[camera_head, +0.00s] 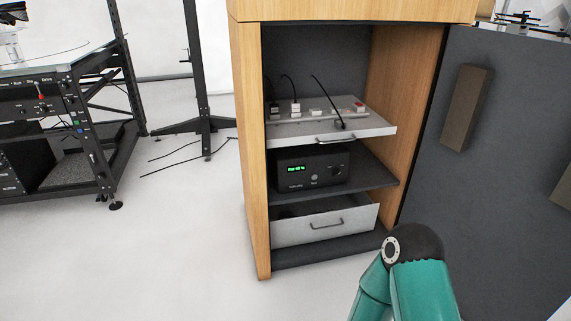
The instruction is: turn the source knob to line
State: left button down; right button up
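A black box device (311,181) with a lit green display sits on the middle shelf of the wooden cabinet (248,150). A dark round knob (336,172) is on the right of its front face. The rack at the left has a panel (52,104) with several small knobs and a red part. The labels are too small to read, so I cannot tell which knob is the source knob or where it points. Neither gripper is in view. Only a teal and black part of one of my arms shows at the lower right, in front of the cabinet.
The cabinet door (510,150) stands open to the right. A pulled-out upper tray (375,131) holds several plugs and cables above the device. A lower drawer (345,221) is partly out. A black stand (205,125) with floor cables is left of the cabinet. The floor between is clear.

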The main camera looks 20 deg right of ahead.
aim_at(335, 172)
jog(key=u, duration=0.1)
jog(key=i, duration=1.15)
jog(key=z, duration=0.4)
